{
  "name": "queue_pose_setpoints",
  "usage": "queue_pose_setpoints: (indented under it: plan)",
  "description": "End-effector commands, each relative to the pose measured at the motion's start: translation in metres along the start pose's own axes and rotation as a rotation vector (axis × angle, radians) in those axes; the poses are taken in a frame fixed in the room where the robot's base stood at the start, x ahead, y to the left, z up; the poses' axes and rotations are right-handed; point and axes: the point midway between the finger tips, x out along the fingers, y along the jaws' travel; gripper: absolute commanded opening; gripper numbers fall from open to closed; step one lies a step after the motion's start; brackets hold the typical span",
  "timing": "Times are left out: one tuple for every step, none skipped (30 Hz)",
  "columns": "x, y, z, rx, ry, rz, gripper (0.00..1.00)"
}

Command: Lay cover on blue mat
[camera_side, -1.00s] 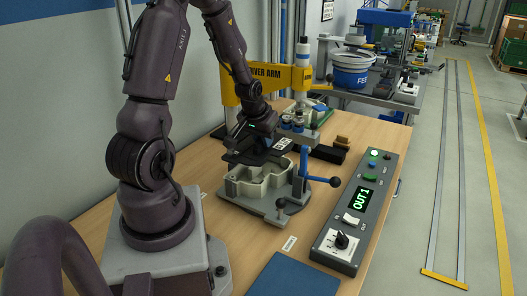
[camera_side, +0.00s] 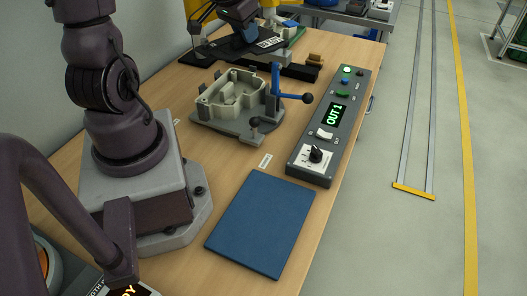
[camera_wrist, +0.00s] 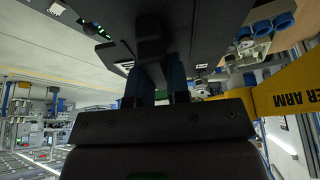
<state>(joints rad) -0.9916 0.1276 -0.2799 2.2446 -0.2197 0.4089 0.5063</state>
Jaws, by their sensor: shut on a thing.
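The blue mat (camera_side: 262,222) lies flat and bare on the wooden bench near the front. The cover (camera_side: 212,48) is a thin dark plate held in the air at the top of the side view, behind and above the pale housing (camera_side: 235,95). My gripper (camera_side: 249,36) is shut on it, apart from the mat. In the wrist view the cover (camera_wrist: 205,20) fills the top middle, and my gripper's fingers (camera_wrist: 165,85) grip a part of it. The housing is open on top, with its compartments showing.
The housing sits in a grey fixture with a blue clamp lever (camera_side: 276,80) and black ball handle. A control box (camera_side: 335,125) reading OUT 1 stands right of it. A small white label (camera_side: 265,160) lies behind the mat. The bench around the mat is mostly clear.

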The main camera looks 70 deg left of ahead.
Motion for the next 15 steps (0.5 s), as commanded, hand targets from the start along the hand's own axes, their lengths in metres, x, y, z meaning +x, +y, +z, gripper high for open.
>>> queue_pose_setpoints:
  plan:
    - [0.000, 0.012, 0.002, 0.069, -0.001, 0.031, 0.00]
    - [0.000, 0.020, 0.003, 0.116, -0.001, 0.051, 0.00]
    - [-0.001, 0.030, 0.004, 0.185, 0.000, 0.079, 0.00]
    - [-0.001, 0.039, 0.006, 0.240, 0.001, 0.102, 0.00]
    - [-0.002, 0.048, 0.008, 0.298, -0.001, 0.127, 0.00]
    - [-0.003, 0.060, 0.010, 0.378, 0.000, 0.160, 0.00]
    - [-0.003, 0.069, 0.013, 0.440, 0.000, 0.186, 0.00]
    - [-0.004, 0.079, 0.015, 0.505, 0.000, 0.213, 0.00]
    - [-0.006, 0.092, 0.019, 0.596, -0.001, 0.252, 0.00]
    - [-0.007, 0.102, 0.023, 0.668, -0.001, 0.280, 0.00]
    - [-0.009, 0.112, 0.027, 0.741, 0.000, 0.311, 0.00]
    - [-0.012, 0.125, 0.032, 0.845, -0.001, 0.354, 0.00]
    - [-0.014, 0.136, 0.037, 0.923, 0.000, 0.387, 0.00]
    - [-0.016, 0.146, 0.042, 1.006, 0.000, 0.421, 0.00]
    - [-0.019, 0.160, 0.051, 1.120, -0.001, 0.469, 0.00]
